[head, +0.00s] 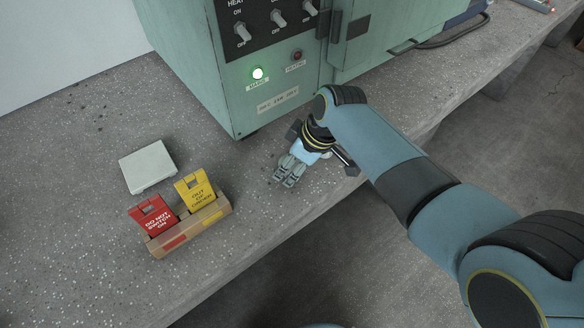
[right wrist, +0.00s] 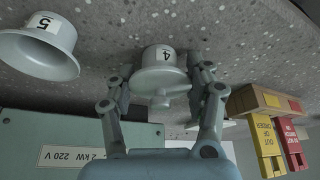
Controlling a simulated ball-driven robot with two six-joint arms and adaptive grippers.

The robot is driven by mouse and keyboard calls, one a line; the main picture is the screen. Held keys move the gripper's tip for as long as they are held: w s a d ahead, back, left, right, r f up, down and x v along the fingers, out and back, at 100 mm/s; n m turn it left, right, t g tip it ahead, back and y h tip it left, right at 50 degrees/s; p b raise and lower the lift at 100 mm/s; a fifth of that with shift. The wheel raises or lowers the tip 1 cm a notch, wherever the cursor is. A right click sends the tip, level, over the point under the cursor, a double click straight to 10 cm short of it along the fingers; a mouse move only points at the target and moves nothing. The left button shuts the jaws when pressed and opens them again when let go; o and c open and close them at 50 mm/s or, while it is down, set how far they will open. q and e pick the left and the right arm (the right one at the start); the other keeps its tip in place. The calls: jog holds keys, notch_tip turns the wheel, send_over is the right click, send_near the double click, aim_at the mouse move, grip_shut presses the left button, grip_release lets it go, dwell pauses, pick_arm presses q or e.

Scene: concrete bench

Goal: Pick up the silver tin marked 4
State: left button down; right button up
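The silver tin marked 4 (right wrist: 162,77) is in the right wrist view, where the picture is upside down. It is a small pale-grey tin with a wide lid and a knob, and its label faces the camera. My right gripper (right wrist: 160,75) is open, with one finger on each side of the tin; a small gap shows at least on the left side. In the head view my right gripper (head: 287,174) is low over the bench in front of the green oven, and tin 4 cannot be made out there. My left gripper is not in view.
A tin marked 5 (right wrist: 40,47) stands close beside tin 4. The green oven (head: 200,70) stands behind. A wooden block (head: 218,216) holds a red tag (head: 152,217) and a yellow tag (head: 196,190). A white plate (head: 148,165) lies behind it. The bench's front edge is near.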

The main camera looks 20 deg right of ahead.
jog(key=c, duration=0.3)
